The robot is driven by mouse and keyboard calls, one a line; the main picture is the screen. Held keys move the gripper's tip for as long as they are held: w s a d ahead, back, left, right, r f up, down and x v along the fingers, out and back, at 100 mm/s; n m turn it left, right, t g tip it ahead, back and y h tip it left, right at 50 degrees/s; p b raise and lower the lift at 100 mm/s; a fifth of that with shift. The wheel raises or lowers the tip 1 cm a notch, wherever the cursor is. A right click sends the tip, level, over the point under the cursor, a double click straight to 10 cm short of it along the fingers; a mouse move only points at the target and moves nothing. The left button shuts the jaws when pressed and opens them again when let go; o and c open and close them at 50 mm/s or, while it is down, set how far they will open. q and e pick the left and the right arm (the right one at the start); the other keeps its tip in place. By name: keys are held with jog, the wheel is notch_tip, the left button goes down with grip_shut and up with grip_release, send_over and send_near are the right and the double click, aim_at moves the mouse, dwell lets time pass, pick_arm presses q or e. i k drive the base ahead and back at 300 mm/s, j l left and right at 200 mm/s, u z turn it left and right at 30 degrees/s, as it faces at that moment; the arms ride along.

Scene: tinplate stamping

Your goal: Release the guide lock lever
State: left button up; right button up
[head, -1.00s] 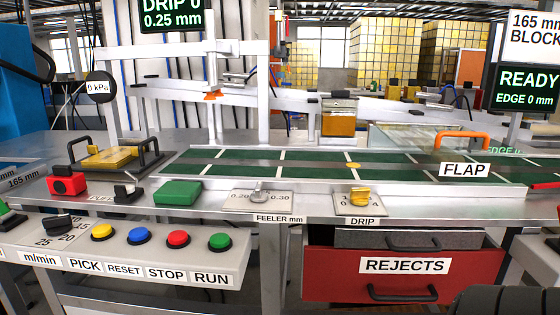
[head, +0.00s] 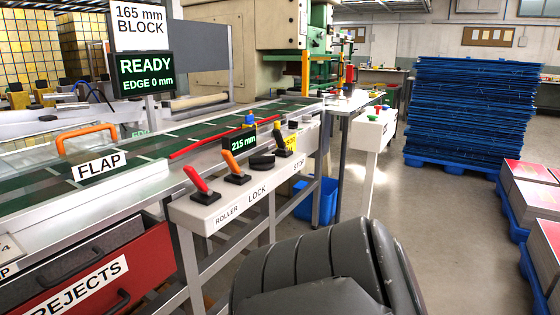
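A white control box (head: 250,195) beside the conveyor carries the labels ROLLER, LOCK and STOP. A red lever (head: 196,180) stands tilted at its near end, above ROLLER. An orange lever (head: 232,164) stands tilted behind it, closest to LOCK, and seems to be the guide lock lever. A black knob (head: 262,161) and a black-and-yellow control (head: 281,142) sit farther along. A display (head: 240,142) reads 215 mm. Neither gripper is in view. A dark grey link of my own arm fills the bottom middle, in front of the box's lower right side.
The green conveyor (head: 115,158) with a red guide rail (head: 205,140) runs behind the box. The open red REJECTS drawer (head: 95,270) juts out at lower left. A blue bin (head: 318,200) stands beneath. Blue pallets (head: 465,110) and stacked sheets (head: 530,190) stand right. Floor between is clear.

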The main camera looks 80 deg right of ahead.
aim_at(236, 170)
jog(key=l+z, duration=0.15)
jog(key=z, duration=2.15)
